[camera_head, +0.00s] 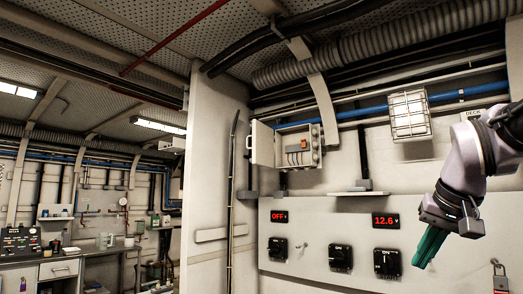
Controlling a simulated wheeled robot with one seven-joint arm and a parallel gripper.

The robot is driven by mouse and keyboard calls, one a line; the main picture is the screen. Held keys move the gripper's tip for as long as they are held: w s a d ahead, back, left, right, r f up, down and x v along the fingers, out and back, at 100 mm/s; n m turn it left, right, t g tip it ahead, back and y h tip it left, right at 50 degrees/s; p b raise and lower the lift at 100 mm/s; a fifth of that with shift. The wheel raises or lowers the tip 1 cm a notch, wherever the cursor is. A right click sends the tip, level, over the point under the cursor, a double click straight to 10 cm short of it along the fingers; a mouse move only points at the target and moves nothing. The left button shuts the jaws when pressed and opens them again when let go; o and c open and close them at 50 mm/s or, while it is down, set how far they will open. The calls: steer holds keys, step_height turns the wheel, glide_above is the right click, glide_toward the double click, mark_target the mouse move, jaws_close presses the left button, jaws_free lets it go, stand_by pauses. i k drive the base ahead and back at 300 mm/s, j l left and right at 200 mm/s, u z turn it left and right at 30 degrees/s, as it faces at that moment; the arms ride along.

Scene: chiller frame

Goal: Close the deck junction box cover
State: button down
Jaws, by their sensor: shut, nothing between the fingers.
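A pale junction box (299,148) is fixed high on the wall panel in the middle of the view. Its inside shows, with an orange part and dark wires. Its cover (263,146) stands open on the left side of the box, swung out from the wall. My gripper (421,262) hangs at the right, in front of the lower panel. It has green fingers, is shut and empty, and points down. It is well to the right of and below the box, apart from the cover.
A caged light (410,115) is on the wall right of the box. A small shelf (362,193) juts out below. The lower panel carries several black switches (340,254) and red displays (385,220). A padlock (501,282) hangs at the lower right. A partition (212,160) stands left of the cover.

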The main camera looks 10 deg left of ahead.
mark_target(263, 136)
steer(key=i+j+z, duration=0.35)
steer(key=j, duration=0.95)
steer(key=i+j+z, duration=0.15)
steer(key=j+z, duration=0.2)
steer(key=j, duration=1)
steer(key=j+z, duration=0.35)
steer(key=j, duration=1)
